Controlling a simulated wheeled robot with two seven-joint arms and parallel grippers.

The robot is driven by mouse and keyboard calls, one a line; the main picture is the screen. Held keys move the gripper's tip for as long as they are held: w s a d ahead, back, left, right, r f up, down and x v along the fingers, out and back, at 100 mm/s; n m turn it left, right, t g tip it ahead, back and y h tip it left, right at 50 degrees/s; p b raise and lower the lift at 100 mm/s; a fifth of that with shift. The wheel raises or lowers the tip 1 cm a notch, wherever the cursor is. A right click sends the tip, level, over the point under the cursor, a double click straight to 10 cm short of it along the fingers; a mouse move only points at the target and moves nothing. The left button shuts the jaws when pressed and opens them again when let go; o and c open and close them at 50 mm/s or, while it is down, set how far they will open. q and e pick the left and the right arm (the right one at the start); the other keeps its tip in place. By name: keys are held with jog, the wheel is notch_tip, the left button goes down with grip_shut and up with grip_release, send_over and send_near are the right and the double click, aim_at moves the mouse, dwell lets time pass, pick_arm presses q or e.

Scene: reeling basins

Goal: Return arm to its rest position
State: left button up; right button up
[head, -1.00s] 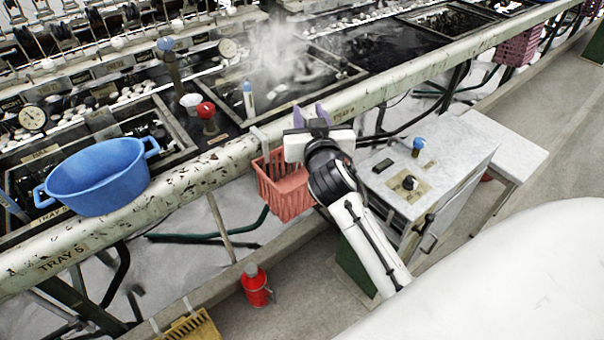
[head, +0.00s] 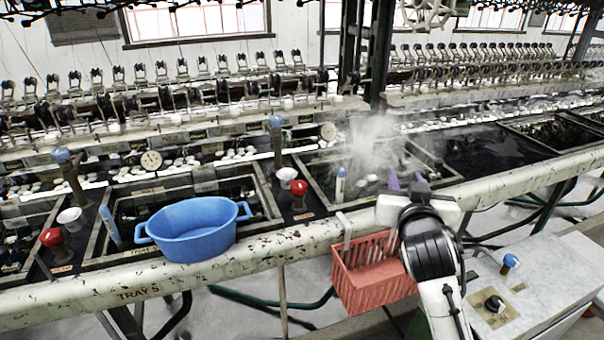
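My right arm comes up from the lower right in the head view. Its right gripper (head: 407,181) points away from me, over the front rail and the steaming basin. Its two purple fingers stand apart, and I see nothing between them. The red plastic basket (head: 372,284) hangs from the rail just left of and behind my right forearm, which hides its right edge. I cannot tell whether the arm touches it. My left arm and gripper are not in view.
A blue tub (head: 192,232) sits on the rail (head: 60,300) at left. A grey control cabinet (head: 545,280) with knobs stands right of my arm. Steam rises from the basin (head: 345,172) ahead. Red-knobbed valves (head: 299,188) and a thermometer-like stick (head: 340,184) stand along the basins.

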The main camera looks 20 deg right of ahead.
jog(key=s+a+f+n+g+y, duration=0.2)
jog(key=s+a+f, duration=0.1)
jog(key=s+f, duration=0.4)
jog(key=s+a+f+n+g+y, duration=0.1)
jog(key=s+a+f+g, duration=0.15)
jog(key=s+f, duration=0.45)
jog(key=s+a+f+n+g+y, duration=0.2)
jog(key=s+a+f+g, duration=0.15)
jog(key=s+f, duration=0.4)
jog(key=s+a+f+n+g+y, duration=0.2)
jog(key=s+a+f+g, duration=0.15)
jog(key=s, duration=0.65)
jog(key=w+a+f+t+y, duration=0.1)
jog(key=a+f+t, duration=0.1)
jog(key=f, duration=0.4)
jog(key=w+a+f+t+y, duration=0.1)
jog(key=w+a+f+t, duration=0.1)
jog(key=f, duration=0.4)
jog(key=shift+w+a+f+t, duration=0.2)
jog(key=shift+a+f+t, duration=0.15)
jog(key=shift+a+t, duration=0.55)
jog(key=shift+a, duration=0.1)
